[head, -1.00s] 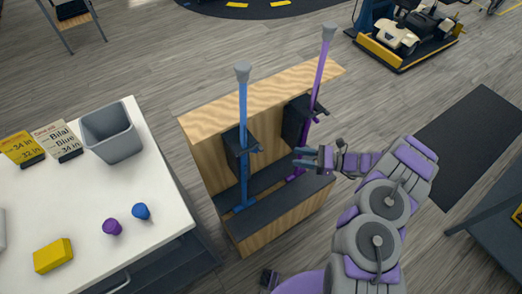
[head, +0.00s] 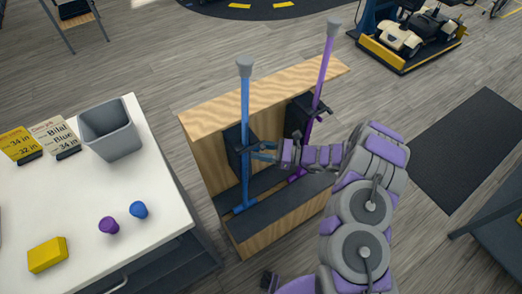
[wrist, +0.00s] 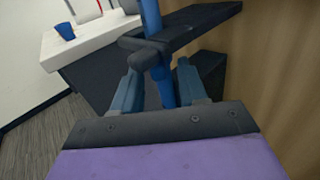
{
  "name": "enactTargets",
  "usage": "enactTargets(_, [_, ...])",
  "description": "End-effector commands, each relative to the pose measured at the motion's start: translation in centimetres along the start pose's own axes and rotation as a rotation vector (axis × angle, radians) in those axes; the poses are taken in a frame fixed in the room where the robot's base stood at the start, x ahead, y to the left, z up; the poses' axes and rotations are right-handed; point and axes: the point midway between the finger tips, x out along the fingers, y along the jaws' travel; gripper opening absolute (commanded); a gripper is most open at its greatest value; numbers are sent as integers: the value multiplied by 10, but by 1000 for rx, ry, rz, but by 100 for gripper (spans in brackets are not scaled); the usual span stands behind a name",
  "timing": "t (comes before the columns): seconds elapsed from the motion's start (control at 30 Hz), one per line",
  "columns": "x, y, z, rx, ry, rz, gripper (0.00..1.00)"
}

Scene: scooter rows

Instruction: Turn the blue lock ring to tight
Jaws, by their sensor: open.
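The blue pole (head: 244,115) with a grey cap stands upright in a wooden stand. It carries a dark clamp with a lever (wrist: 146,48), and a wider blue section, apparently the lock ring (wrist: 161,76), shows just below the lever in the wrist view. My gripper (head: 262,151) is at the pole's right side in the head view, level with the clamp. In the wrist view my gripper (wrist: 160,82) is open, with one blue-grey finger on each side of the pole. I cannot tell whether either finger touches it.
A purple pole (head: 322,75) stands right of the blue one, behind my arm. The wooden stand (head: 255,98) has dark brackets. The white table (head: 90,190) holds a grey bin (head: 110,130), sign cards (head: 52,138), a blue cap (head: 139,209), a purple cap (head: 109,225) and a yellow block (head: 47,254).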

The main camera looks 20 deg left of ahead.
Motion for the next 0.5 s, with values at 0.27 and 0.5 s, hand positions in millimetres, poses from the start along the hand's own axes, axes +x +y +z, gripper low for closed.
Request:
enactTargets(0.27, [0,0,0,0,0,0,38])
enactTargets(0.5, [0,0,0,0,0,0,15])
